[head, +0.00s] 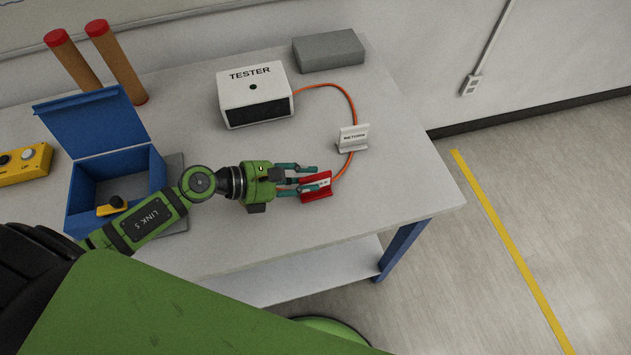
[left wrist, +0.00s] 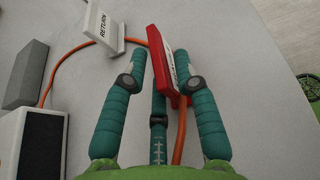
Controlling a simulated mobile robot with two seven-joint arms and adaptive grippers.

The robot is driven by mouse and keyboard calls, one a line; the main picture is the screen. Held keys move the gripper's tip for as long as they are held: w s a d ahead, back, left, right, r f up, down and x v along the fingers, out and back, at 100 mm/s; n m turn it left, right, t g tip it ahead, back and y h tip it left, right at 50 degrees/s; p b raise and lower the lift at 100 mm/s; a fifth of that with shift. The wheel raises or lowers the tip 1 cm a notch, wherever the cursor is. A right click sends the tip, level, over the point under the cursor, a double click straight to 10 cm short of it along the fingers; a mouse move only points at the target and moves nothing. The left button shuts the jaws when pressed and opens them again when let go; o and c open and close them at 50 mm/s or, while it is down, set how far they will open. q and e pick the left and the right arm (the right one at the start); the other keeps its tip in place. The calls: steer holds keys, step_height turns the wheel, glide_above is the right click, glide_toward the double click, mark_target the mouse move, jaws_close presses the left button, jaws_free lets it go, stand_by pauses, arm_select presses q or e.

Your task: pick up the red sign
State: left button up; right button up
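The red sign (head: 318,191) stands near the front right of the table, with white lettering on its face. My left gripper (head: 308,180) reaches it from the left with its fingers spread. In the left wrist view the red sign (left wrist: 160,52) lies between the fingertips of the left gripper (left wrist: 160,70). One fingertip is close against its right side, and whether it touches is unclear. A gap shows between the other fingertip and the sign. My right gripper is not in view.
A white RETURN sign (head: 353,137) stands just behind. An orange cable (head: 347,95) runs from the white TESTER box (head: 254,95) past it towards the red sign. A grey block (head: 328,50), an open blue box (head: 115,190) and two red-topped cylinders (head: 121,65) stand farther off.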

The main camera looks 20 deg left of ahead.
mark_target(326, 178)
arm_select(q)
steer(key=p+x, duration=0.1)
steer(key=x, duration=0.3)
steer(key=shift+w+r, duration=0.1)
steer(key=shift+w, duration=0.1)
steer(key=shift+w+d+f, duration=0.2)
steer(key=shift+d, duration=0.15)
steer(key=shift+d+f, duration=0.1)
steer(key=shift+d, duration=0.05)
steer(key=c, duration=0.6)
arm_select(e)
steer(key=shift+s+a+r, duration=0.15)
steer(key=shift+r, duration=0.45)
